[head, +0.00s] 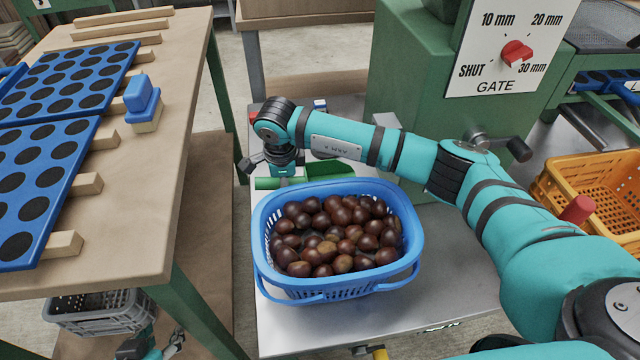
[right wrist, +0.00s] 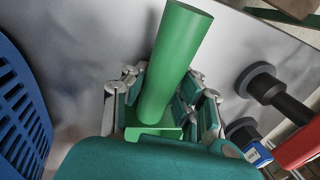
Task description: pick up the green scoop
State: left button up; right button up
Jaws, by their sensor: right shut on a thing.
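The green scoop (head: 331,176) lies on the grey metal table behind the blue basket, its lower part partly hidden by the basket rim. My right gripper (head: 284,172) reaches down onto it from above. In the right wrist view the scoop's round green handle (right wrist: 174,65) runs between the fingers of my right gripper (right wrist: 168,100), which is shut on it. My left gripper (head: 172,343) is low at the bottom left, beside the wooden bench and far from the scoop; its finger opening is too small to make out.
The blue basket (head: 408,262) full of chestnuts stands just in front of the scoop. A green machine (head: 405,85) with a gate dial rises behind to the right. A wooden bench (head: 150,215) with blue trays is at left. An orange crate (head: 565,190) is at right.

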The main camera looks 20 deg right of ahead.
grip_shut()
dwell(0.5)
jog(key=shift+r, duration=0.3)
pick_arm(q)
jog(key=s+a+f+g+y+p, duration=0.1)
jog(key=s+a+f+g+p, duration=0.1)
jog(key=s+g, duration=0.3)
jog(key=s+f, duration=0.1)
jog(key=s, duration=0.2)
jog(key=shift+s+a, duration=0.4)
pick_arm(e)
notch_tip(320, 180, up, 10)
jog(key=shift+f, duration=0.25)
